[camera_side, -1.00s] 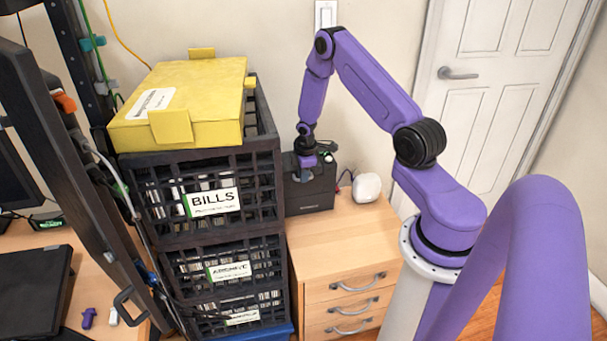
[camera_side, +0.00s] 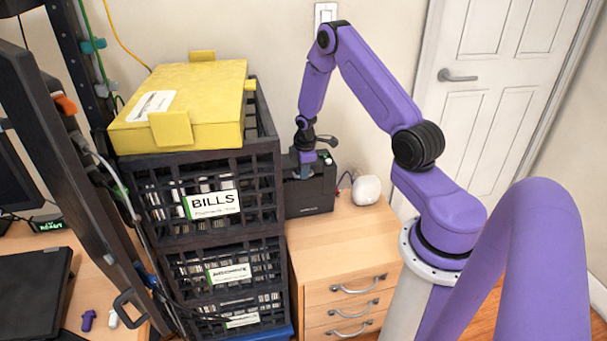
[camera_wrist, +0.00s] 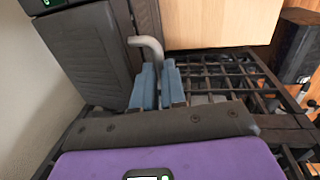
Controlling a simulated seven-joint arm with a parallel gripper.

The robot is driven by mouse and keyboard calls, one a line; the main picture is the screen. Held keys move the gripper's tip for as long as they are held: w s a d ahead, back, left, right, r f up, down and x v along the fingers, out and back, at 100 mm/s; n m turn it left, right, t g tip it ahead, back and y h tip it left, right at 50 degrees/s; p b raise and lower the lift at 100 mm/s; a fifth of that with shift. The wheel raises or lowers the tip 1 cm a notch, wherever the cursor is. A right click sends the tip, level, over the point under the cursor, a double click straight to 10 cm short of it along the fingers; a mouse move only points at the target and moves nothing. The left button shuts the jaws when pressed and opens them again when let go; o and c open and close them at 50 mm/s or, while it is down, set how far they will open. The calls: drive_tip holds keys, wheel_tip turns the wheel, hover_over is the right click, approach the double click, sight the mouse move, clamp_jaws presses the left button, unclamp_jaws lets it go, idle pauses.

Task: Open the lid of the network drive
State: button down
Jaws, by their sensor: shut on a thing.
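The network drive (camera_side: 316,196) is a dark box on the wooden drawer unit, right beside the black crates in the side view. In the wrist view its dark ribbed face (camera_wrist: 85,58) fills the upper left, and a bent grey handle (camera_wrist: 149,46) sticks out from it. My gripper (camera_side: 300,172) is at the drive's left front, by the crate. In the wrist view the two blue fingertips of my gripper (camera_wrist: 159,68) are close together around the handle's lower end, which they partly hide. I cannot tell from these views whether the lid has moved.
Stacked black crates (camera_side: 153,228) stand close on the left, with a yellow folder box (camera_side: 207,87) on top. A white rounded device (camera_side: 367,189) sits right of the drive. The front of the wooden drawer top (camera_side: 345,235) is clear.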

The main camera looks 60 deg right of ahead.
drive_tip(key=w+d+r+g+y, duration=0.1)
drive_tip(key=w+d+r, duration=1)
drive_tip(key=shift+w+d+r, duration=0.2)
drive_tip(key=shift+d+r, duration=0.15)
idle(1.1)
idle(0.5)
drive_tip(key=c, duration=1.5)
unclamp_jaws()
drive_tip(key=shift+w, duration=0.1)
drive_tip(key=shift+o, duration=0.2)
wheel_tip(320, 180, up, 12)
drive_tip(key=shift+r, duration=0.25)
